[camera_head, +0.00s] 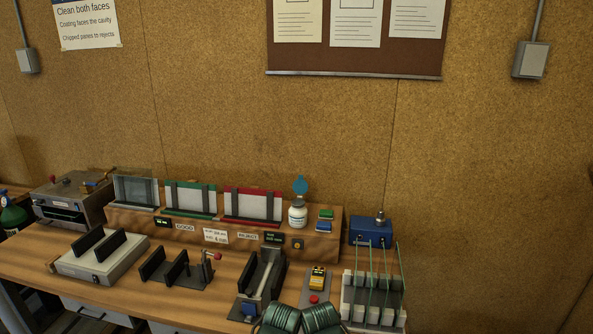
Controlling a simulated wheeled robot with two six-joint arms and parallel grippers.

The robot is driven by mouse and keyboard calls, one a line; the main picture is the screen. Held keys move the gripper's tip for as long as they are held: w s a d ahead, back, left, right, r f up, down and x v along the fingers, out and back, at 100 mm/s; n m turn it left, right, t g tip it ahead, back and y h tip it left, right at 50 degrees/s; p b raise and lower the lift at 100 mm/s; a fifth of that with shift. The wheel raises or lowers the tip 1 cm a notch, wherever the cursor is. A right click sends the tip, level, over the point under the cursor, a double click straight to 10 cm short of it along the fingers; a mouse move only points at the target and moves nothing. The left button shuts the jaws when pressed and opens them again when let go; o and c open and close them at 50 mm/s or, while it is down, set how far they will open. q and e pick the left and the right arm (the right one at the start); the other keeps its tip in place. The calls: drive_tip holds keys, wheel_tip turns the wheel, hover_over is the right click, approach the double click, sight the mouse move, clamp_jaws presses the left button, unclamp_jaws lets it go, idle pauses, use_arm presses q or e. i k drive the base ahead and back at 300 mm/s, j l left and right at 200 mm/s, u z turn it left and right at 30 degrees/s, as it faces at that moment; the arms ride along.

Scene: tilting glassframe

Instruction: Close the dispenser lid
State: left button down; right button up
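The dispenser (298,215) is a small white bottle with a label, standing upright on the raised wooden shelf at the back of the bench. Its round blue lid (300,186) stands up above the bottle's mouth, swung open. Neither of my grippers shows in the head view, and nothing is touching the bottle or the lid.
Green and red framed racks (252,205) stand left of the bottle; green and blue blocks (325,219) lie right of it. A blue box (370,231) and a rack with upright panes (374,297) are further right.

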sight(299, 187)
drive_tip(key=i+j+z, duration=0.1)
drive_tip(key=i+j, duration=0.2)
drive_tip(key=i+j+z, duration=0.1)
drive_tip(key=i+j, duration=0.2)
drive_tip(key=j, duration=0.25)
drive_tip(key=i+j+z, duration=0.15)
drive_tip(key=j, duration=0.3)
drive_tip(key=i, duration=0.1)
